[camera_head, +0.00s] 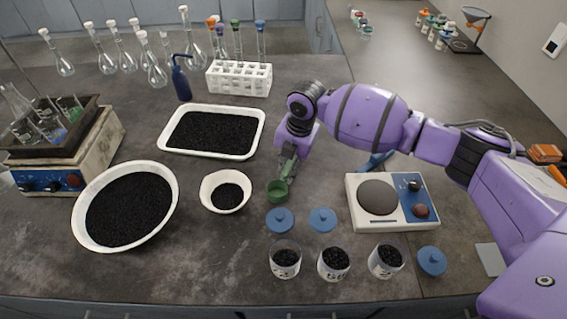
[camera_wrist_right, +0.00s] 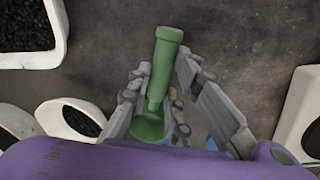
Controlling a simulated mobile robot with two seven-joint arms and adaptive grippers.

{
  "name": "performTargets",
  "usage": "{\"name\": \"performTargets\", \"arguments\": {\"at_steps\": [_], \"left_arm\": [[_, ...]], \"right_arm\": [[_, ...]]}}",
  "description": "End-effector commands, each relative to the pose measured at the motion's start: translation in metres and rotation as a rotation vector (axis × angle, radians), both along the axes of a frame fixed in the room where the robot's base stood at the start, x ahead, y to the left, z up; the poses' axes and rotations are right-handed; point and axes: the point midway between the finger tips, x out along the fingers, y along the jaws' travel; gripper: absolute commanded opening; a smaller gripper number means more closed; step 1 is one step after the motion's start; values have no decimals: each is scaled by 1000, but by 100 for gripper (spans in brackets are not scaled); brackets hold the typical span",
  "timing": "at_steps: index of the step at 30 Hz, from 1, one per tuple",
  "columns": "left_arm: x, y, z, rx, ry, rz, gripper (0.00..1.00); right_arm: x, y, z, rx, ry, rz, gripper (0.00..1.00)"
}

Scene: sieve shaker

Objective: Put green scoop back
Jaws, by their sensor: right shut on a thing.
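The green scoop (camera_head: 277,190) is in my right gripper (camera_head: 288,160), to the right of the small white bowl, with its cup end toward the front of the bench. In the right wrist view the green scoop (camera_wrist_right: 166,52) lies between the grey fingers of my right gripper (camera_wrist_right: 164,85). Its handle points up the picture and its round cup is low, partly covered by the fingers and the purple wrist. I cannot tell whether the scoop touches the bench. My left gripper is not in view.
The small white bowl (camera_head: 206,192), large white bowl (camera_head: 170,208) and white tray (camera_head: 163,143) hold black grains. Blue lids (camera_head: 280,220) and several jars of grains (camera_head: 285,262) stand in front. A hot plate-like device (camera_head: 355,218) is at right. Bare bench lies behind my gripper.

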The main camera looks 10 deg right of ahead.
Motion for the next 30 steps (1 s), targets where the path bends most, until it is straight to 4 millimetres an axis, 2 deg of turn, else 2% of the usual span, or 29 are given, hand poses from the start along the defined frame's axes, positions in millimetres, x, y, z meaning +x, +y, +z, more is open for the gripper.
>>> {"name": "performTargets", "arguments": {"at_steps": [2, 13, 14, 17, 26, 30], "left_arm": [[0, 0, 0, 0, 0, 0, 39], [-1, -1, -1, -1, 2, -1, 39], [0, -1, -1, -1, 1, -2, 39], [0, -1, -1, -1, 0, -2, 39], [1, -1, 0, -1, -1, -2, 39], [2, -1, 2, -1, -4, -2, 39]], "right_arm": [[0, -1, -7, 0, -1, -1, 0], [0, -1, -11, 0, -1, -1, 0], [0, -1, -10, -1, -1, -1, 22], [0, -1, -10, -1, -1, -1, 35], [0, -1, -9, -1, -1, -1, 37], [0, -1, 1, 0, -4, 0, 37]]}}
